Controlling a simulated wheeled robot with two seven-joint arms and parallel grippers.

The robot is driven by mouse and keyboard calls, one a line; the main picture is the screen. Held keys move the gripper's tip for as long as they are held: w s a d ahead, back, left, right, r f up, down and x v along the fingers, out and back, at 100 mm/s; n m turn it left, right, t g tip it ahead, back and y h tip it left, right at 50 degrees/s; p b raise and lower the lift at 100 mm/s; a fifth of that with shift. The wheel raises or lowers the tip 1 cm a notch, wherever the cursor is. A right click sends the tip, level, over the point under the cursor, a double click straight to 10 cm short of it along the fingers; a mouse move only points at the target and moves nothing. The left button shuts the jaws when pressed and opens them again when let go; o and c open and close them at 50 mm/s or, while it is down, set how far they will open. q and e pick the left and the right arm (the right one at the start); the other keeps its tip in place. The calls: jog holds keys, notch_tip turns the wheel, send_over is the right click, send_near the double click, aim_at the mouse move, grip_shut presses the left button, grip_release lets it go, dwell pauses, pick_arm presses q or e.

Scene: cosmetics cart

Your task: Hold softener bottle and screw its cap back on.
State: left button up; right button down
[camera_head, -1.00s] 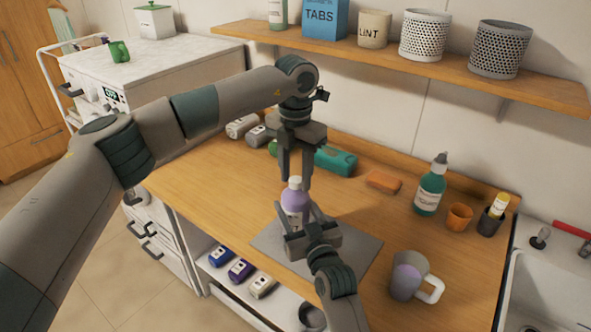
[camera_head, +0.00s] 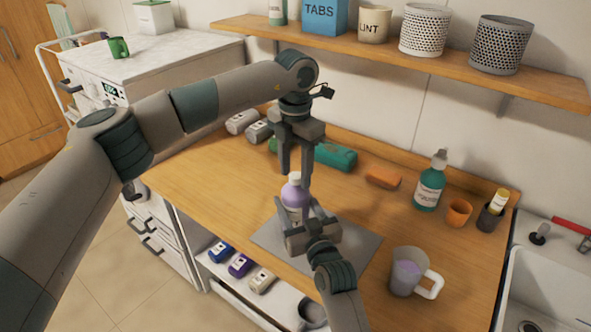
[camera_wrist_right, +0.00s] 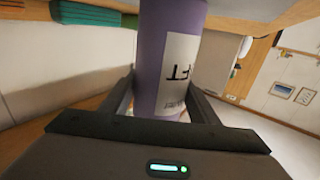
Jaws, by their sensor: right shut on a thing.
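The softener bottle (camera_head: 294,198) is purple with a white label and stands upright over the grey mat (camera_head: 357,246). Its white cap (camera_head: 295,178) shows at the top of the bottle; I cannot tell how tightly it sits. My right gripper (camera_head: 296,218) is shut on the bottle's body from the front. The right wrist view shows the bottle (camera_wrist_right: 168,60) between both fingers (camera_wrist_right: 160,105), its label partly visible. My left gripper (camera_head: 296,180) points down from above, with a gap between its fingers. Its fingertips are at cap height, one on each side of the cap in the picture.
A clear mug (camera_head: 408,272) stands at the right front of the wooden counter. An orange block (camera_head: 383,177) and teal item (camera_head: 337,157) lie behind. A shelf (camera_head: 440,65) hangs above.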

pick_arm(q)
notch_tip(320, 180, up, 12)
dwell(0.9)
pick_arm(e)
jog(key=c, duration=0.6)
grip_release()
jog(key=shift+s, duration=0.1)
pick_arm(q)
notch_tip(320, 180, down, 4)
jog(key=b, duration=0.4)
pick_arm(e)
jog(key=shift+v, duration=8.6)
pick_arm(q)
jog(key=shift+f, duration=0.1)
